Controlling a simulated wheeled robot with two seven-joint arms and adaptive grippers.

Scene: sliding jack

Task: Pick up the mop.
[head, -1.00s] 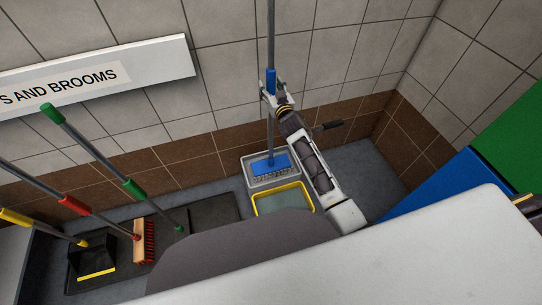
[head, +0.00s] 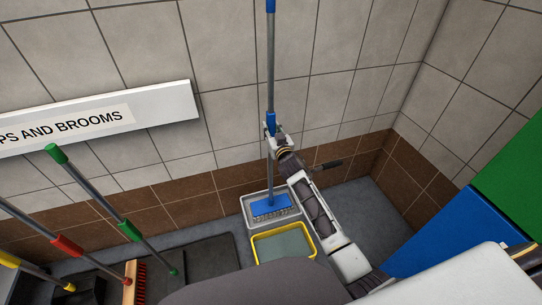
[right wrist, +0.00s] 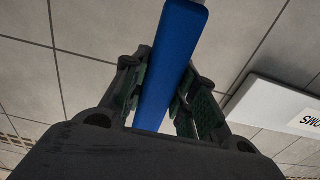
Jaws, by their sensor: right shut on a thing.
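The mop has a blue head (head: 270,206), a grey pole and a blue grip, and it stands near upright. Its head is over the grey section of the bucket (head: 249,219); I cannot tell whether it touches the bottom. My right gripper (head: 271,131) is shut on the mop's handle at the lower end of the blue grip. In the right wrist view the blue grip (right wrist: 168,65) lies between the two fingers. My left gripper is not in view.
The bucket's front section (head: 283,244) has a yellow rim. Brooms with green (head: 89,191), red (head: 66,247) and yellow (head: 31,270) grips stand at left. A sign (head: 90,120) hangs on the tiled wall. A blue and green block (head: 455,235) stands at right.

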